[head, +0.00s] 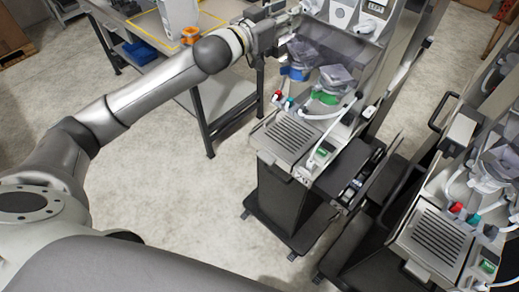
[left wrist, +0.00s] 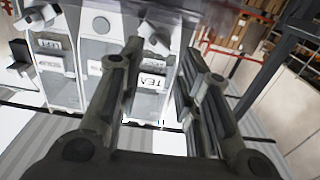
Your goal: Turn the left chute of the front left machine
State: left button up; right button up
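The front left machine (head: 300,130) stands right of centre in the head view, with a grey body, a slotted drip tray, and a blue and a green container under clear covers. A light chute-like part (head: 312,6) shows at its top left, cut by the picture edge; a second one (head: 366,24) is to its right. My left gripper (head: 283,24) is beside the machine's upper left side, close to the left chute; I cannot tell if they touch. In the left wrist view its two fingers (left wrist: 168,72) are apart with nothing between them, before white panels labelled TEA (left wrist: 152,81). My right gripper is not in view.
A workbench (head: 225,100) with an orange item (head: 190,33) and a blue bin (head: 139,52) stands behind my left arm. A second similar machine (head: 440,235) is at the lower right. The floor (head: 185,190) left of the front machine is clear.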

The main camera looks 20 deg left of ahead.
pick_arm(q)
jog(key=b+v, duration=0.2)
jog(key=v, duration=0.3)
jog(key=s+d+f+g+y, duration=0.1)
jog(key=s+f+g, duration=0.1)
jog(key=s+f, duration=0.3)
jog(key=s+d+f+n+g+y, duration=0.1)
jog(key=s+f, duration=0.4)
jog(key=f, duration=0.7)
jog(key=s+d+f+g+y, duration=0.1)
jog(key=s+f+g+y, duration=0.1)
jog(key=s+f, duration=0.3)
notch_tip(320, 180, down, 4)
jog(key=shift+d+f+g, duration=0.1)
jog(key=shift+d+g, duration=0.25)
jog(key=shift+g, duration=0.45)
